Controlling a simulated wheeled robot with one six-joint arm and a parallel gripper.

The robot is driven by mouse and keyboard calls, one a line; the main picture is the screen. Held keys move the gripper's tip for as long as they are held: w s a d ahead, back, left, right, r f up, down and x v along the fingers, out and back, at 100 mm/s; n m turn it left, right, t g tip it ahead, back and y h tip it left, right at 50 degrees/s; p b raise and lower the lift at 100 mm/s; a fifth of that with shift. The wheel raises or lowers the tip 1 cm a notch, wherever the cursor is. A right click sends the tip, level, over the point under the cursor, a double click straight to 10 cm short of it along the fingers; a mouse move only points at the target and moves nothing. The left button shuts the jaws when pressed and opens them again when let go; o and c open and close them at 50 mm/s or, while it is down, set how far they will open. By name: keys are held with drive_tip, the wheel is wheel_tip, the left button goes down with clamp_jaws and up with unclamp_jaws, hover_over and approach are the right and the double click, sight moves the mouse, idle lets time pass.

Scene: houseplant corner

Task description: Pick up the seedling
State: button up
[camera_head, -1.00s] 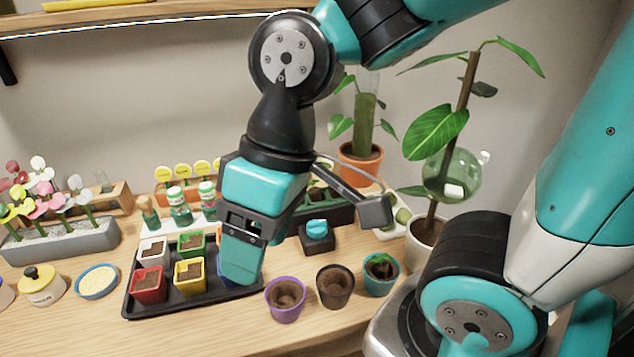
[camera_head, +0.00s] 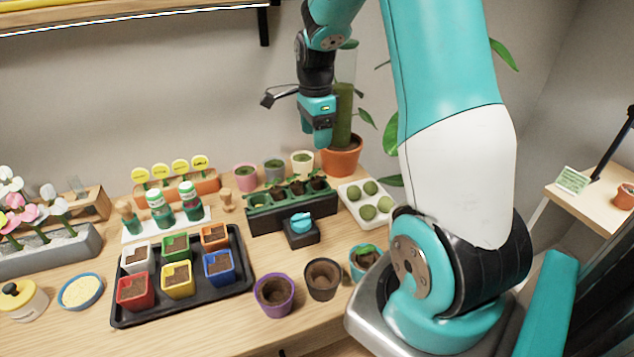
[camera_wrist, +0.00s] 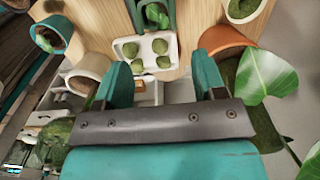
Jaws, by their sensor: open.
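A small leafy green seedling (camera_head: 367,251) stands in a teal pot (camera_head: 360,272) at the right of the front row of pots, partly hidden behind my arm. In the wrist view the seedling (camera_wrist: 43,40) and its teal pot (camera_wrist: 62,28) are at the upper left, well apart from my fingers. My gripper (camera_head: 320,143) hangs high over the back of the table, in front of the cactus pot. It also shows in the wrist view (camera_wrist: 163,76), with its two fingers spread and nothing between them.
A white tray of green balls (camera_head: 347,214) and a green planter box (camera_head: 262,220) stand behind the pots. A purple pot (camera_head: 275,296) and a dark pot (camera_head: 322,280) are left of the seedling. A terracotta cactus pot (camera_head: 343,158) stands close to my gripper.

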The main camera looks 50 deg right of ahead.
drive_tip(key=p, duration=0.1)
hover_over(317, 178)
drive_tip(key=f, duration=0.7)
drive_tip(key=shift+w, duration=0.25)
drive_tip(key=f, duration=0.1)
drive_tip(key=f+p, duration=0.1)
drive_tip(key=f, duration=0.2)
drive_tip(key=shift+s+p, duration=0.25)
drive_tip(key=shift+p, duration=0.15)
drive_tip(key=shift+f, duration=0.6)
drive_tip(key=c, duration=1)
